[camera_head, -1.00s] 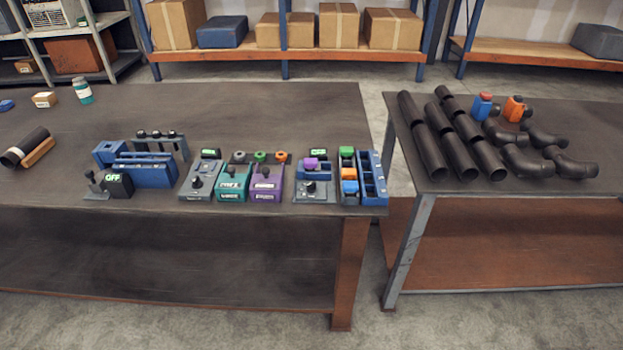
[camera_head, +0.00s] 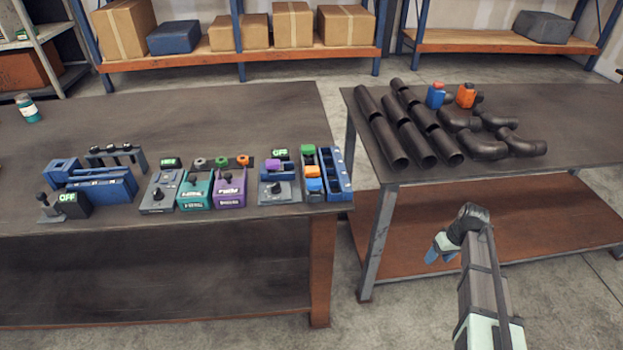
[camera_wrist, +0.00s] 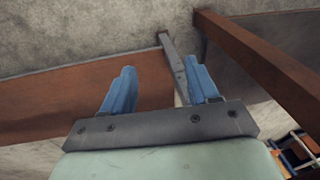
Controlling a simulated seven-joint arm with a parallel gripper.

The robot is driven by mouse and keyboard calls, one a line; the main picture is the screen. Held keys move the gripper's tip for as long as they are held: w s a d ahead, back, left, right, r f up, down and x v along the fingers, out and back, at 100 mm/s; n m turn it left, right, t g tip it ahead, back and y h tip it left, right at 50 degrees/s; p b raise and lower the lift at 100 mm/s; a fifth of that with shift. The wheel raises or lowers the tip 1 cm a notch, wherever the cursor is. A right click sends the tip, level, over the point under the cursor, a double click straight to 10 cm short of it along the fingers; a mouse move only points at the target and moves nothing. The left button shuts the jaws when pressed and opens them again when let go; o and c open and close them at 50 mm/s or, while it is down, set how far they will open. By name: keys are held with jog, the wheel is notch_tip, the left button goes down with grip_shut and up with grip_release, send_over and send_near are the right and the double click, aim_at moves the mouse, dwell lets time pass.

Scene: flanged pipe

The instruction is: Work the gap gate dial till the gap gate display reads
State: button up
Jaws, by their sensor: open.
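Several small devices stand along the front of the left table. A grey box with a black dial (camera_head: 158,195) has a small lit display (camera_head: 171,162) behind it. Another grey unit with a dark dial (camera_head: 277,187) and a purple block (camera_head: 272,165) has a lit green display (camera_head: 280,154) behind it. I cannot tell which one is the gap gate, and the display readings are too small to be sure of. My gripper (camera_head: 440,257) is low in front of the right table, well apart from the dials. In the wrist view its two blue fingers (camera_wrist: 160,88) are spread and empty.
Teal (camera_head: 195,190) and purple (camera_head: 230,188) boxes stand between the grey units. A black box reading OFF (camera_head: 72,203) and a blue holder (camera_head: 100,187) are at left. A blue tray (camera_head: 336,175) is at the table's right end. Black pipes (camera_head: 385,135) lie on the right table.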

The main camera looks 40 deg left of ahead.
jog(key=w+a+r+n+t+y, duration=0.1)
jog(key=w+a+r+n, duration=0.2)
jog(key=a+r, duration=0.9)
jog(key=w+a+r+n+t+y, duration=0.1)
jog(key=w+a+r+n, duration=0.2)
jog(key=a+r, duration=1)
notch_tip(320, 180, up, 10)
jog(key=n+g+h, duration=0.2)
jog(key=h, duration=0.2)
send_over(275, 184)
notch_tip(275, 184, down, 12)
jog(key=shift+f, duration=0.25)
jog(key=c, duration=1)
jog(key=shift+c, duration=0.2)
